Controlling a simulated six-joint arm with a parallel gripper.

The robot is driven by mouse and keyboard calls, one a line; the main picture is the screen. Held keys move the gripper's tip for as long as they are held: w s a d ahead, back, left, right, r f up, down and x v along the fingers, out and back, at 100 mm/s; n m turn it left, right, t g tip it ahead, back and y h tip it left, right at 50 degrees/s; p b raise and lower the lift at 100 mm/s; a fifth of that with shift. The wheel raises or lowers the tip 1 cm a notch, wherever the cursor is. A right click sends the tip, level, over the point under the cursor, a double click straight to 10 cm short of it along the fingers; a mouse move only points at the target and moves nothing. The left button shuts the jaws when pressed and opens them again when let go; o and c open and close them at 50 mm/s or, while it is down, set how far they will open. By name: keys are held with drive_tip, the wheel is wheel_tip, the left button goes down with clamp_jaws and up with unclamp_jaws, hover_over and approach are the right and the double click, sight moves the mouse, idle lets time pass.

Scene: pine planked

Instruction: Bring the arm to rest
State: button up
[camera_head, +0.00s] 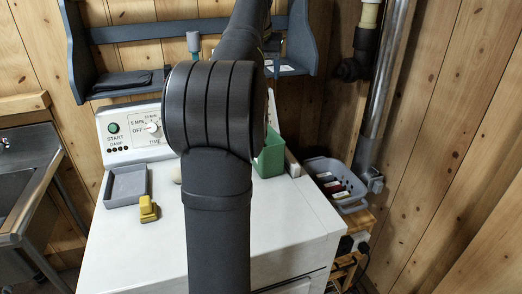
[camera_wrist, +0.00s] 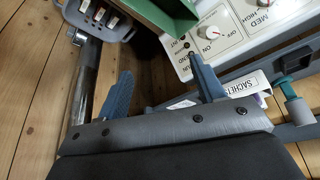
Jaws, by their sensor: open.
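My gripper (camera_wrist: 161,64) shows in the wrist view with its two blue-grey fingers spread apart and nothing between them. It is open. In the head view my dark arm rises through the middle of the picture and reaches toward the back wall, and the gripper itself is hidden behind the arm. In the wrist view a green bin (camera_wrist: 160,14) and a white control panel (camera_wrist: 215,40) lie beyond the fingertips. A box lettered SACHET (camera_wrist: 248,90) is near the right finger. I cannot tell how close it is.
The white machine top (camera_head: 150,240) holds a grey tray (camera_head: 125,186), a yellow block (camera_head: 149,209) and the green bin (camera_head: 270,155). A blue-grey wall shelf (camera_head: 83,60) hangs behind, with a dark folded cloth (camera_head: 122,81). A grey basket (camera_head: 348,202) stands right; a sink (camera_head: 15,185) is left.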

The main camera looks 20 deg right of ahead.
drive_tip(key=shift+f, duration=0.15)
drive_tip(key=x, duration=1.5)
drive_tip(key=shift+w+d, duration=0.3)
drive_tip(key=shift+w, duration=0.15)
drive_tip(key=shift+f, duration=0.15)
